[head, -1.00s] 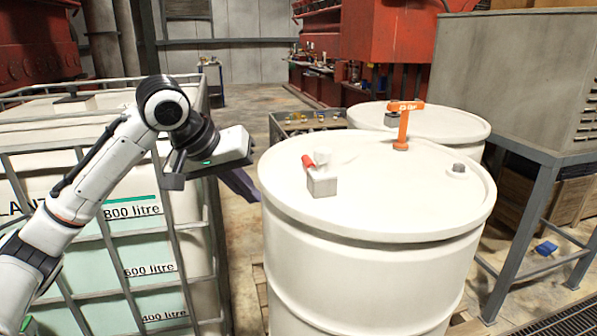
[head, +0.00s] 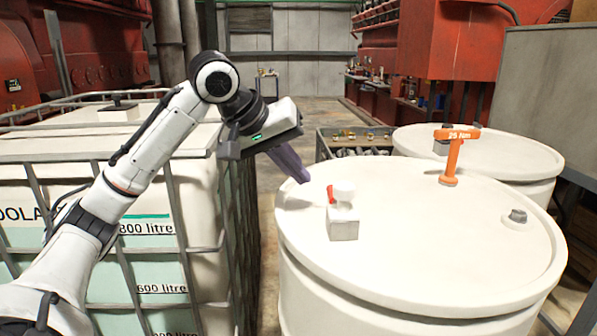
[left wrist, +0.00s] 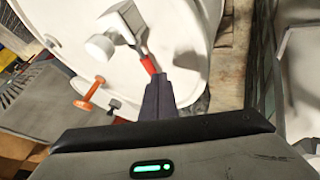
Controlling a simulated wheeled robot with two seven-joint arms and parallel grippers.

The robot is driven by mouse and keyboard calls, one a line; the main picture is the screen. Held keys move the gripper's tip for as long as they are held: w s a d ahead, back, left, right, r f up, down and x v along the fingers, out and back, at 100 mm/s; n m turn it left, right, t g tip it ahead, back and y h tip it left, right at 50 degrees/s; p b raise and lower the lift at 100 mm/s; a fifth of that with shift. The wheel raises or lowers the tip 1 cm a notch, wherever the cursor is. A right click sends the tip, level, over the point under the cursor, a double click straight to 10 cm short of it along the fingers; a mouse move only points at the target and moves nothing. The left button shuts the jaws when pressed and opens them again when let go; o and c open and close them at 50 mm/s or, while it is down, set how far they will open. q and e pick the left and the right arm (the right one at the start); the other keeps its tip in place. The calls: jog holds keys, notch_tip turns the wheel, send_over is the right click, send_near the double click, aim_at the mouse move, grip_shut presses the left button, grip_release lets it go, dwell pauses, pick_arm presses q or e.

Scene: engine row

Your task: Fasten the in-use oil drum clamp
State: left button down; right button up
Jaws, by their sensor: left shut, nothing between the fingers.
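The white oil drum (head: 400,245) nearest me carries a small clamp (head: 343,224) on its lid near the left rim. The clamp has a pale block, a white round knob and a red-tipped handle (head: 331,195). My left gripper (head: 306,179) is shut and empty, just left of the clamp, its fingers pointing down toward it. In the left wrist view the gripper tips (left wrist: 157,78) are close to the red handle end (left wrist: 148,65); whether they touch is unclear. The clamp body (left wrist: 121,22) lies beyond. My right gripper is out of view.
An orange T-handled tool (head: 452,158) marked 25 Nm stands upright on the drum lid. A grey bung (head: 517,216) sits at the lid's right. A second white drum (head: 510,150) stands behind. A caged coolant tank (head: 150,215) is at left. A parts bin (head: 350,138) stands behind the drum.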

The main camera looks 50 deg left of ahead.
pick_arm(q)
jog(key=x, duration=0.6)
jog(key=shift+w+f, duration=0.45)
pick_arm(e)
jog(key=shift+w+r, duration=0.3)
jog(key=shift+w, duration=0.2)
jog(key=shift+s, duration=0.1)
